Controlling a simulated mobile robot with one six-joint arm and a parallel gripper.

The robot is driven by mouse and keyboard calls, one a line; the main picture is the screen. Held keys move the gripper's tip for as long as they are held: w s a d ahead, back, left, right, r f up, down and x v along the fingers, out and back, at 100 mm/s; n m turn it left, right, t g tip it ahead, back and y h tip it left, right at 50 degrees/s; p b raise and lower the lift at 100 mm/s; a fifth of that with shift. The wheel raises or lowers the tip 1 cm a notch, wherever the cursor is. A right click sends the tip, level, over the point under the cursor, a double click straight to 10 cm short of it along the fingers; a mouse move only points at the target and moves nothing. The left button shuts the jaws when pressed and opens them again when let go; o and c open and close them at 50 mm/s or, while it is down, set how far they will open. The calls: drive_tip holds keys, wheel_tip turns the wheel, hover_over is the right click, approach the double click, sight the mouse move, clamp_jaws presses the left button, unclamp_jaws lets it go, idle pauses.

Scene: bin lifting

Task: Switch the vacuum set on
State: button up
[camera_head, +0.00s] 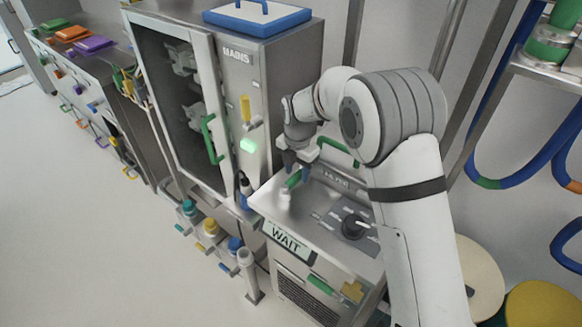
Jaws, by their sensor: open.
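A steel unit (262,200) with a sloping top stands right of the tall cabinet; I take it for the vacuum set, but its top label is too small to read surely. A black rotary knob (355,225) with a light pointer sits on its grey dial plate. A sign (287,242) on its front reads "WAIT". A small white post (285,199) and a green piece (294,179) stand at its back left. My gripper (297,171) is open and points down just above the green piece. Whether they touch cannot be told.
A tall cabinet (237,85) marked "MAINS" has a yellow handle (246,109), a lit green lamp (248,145) and a green door handle (211,138). Hoses (480,160) hang at right. The floor at left is clear.

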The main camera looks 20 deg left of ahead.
sight(297, 174)
wheel_tip(297, 174, up, 8)
drive_tip(key=shift+s+f+b, duration=0.1)
drive_tip(key=shift+b, duration=0.35)
drive_tip(key=shift+d, duration=0.1)
idle(0.3)
